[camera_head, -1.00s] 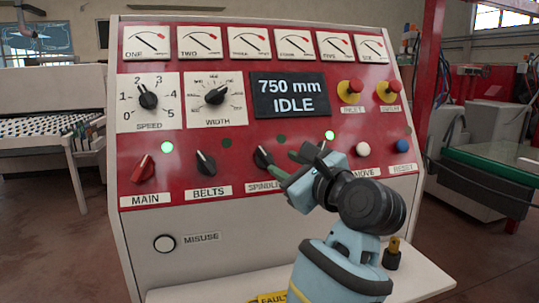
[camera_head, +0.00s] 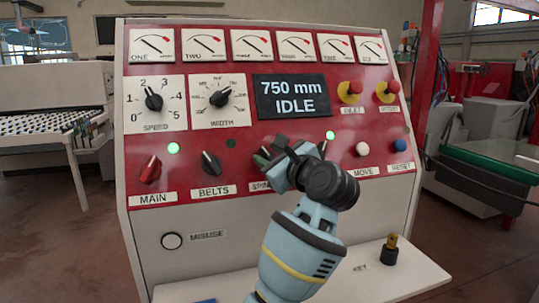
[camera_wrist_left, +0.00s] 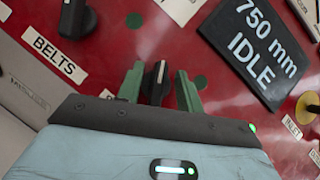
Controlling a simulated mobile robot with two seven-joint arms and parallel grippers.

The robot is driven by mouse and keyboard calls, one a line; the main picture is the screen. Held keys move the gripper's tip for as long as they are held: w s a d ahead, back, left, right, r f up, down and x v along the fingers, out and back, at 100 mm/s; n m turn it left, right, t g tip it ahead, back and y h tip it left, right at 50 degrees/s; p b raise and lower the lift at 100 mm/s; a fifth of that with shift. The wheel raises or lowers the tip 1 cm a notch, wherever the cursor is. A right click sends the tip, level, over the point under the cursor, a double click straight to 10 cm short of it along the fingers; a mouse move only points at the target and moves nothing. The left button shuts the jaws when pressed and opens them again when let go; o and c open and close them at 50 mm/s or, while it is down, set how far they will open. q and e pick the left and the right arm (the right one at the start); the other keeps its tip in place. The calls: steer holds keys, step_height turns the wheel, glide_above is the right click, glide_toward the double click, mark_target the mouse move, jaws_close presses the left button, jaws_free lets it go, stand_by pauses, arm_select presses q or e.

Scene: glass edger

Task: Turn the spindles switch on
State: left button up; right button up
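The spindles switch (camera_wrist_left: 157,80) is a black knob with a white pointer line on the red panel. In the left wrist view its line points up in the picture, toward the panel's upper left. My left gripper (camera_wrist_left: 159,88) has its two green fingers on either side of the knob, with narrow gaps beside it; it is open. In the head view the left gripper (camera_head: 268,157) covers most of the knob and part of the SPINDLES label (camera_head: 260,186). The dark green lamp (camera_wrist_left: 199,82) near the knob is unlit. My right gripper is not in view.
The belts switch (camera_head: 211,163) and red main switch (camera_head: 150,169) are to the left. White (camera_head: 362,149) and blue (camera_head: 400,145) buttons are to the right. The display (camera_head: 292,96) reads 750 mm IDLE. A key (camera_head: 390,249) stands on the shelf below.

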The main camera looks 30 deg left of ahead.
arm_select(q)
steer(key=shift+c, duration=0.3)
jaws_close()
